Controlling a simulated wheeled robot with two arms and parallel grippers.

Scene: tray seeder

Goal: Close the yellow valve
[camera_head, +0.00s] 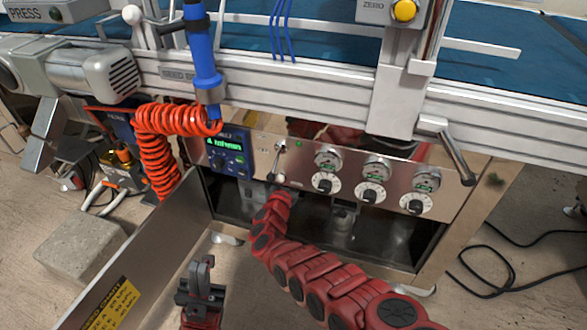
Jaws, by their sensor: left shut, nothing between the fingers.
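No clear yellow valve handle can be made out. A small amber-yellow part (122,158) sits in a fitting low at the left, behind the orange coiled hose; I cannot tell whether it is the valve or how it is turned. My left gripper (201,274) is at the bottom, left of centre, dark, shut and empty. It is apart from the machine and well to the right of the amber part. My right arm reaches in from the bottom right, its far end close to the steel control panel by a small lever. Its fingers are not clear there.
The orange coiled hose (158,150) hangs beside the panel. An open metal door (150,250) stands between my left gripper and the grey block (82,248) on the floor. The steel panel (300,172) carries several dials. A yellow button (404,10) is at the top. Black cable lies at right.

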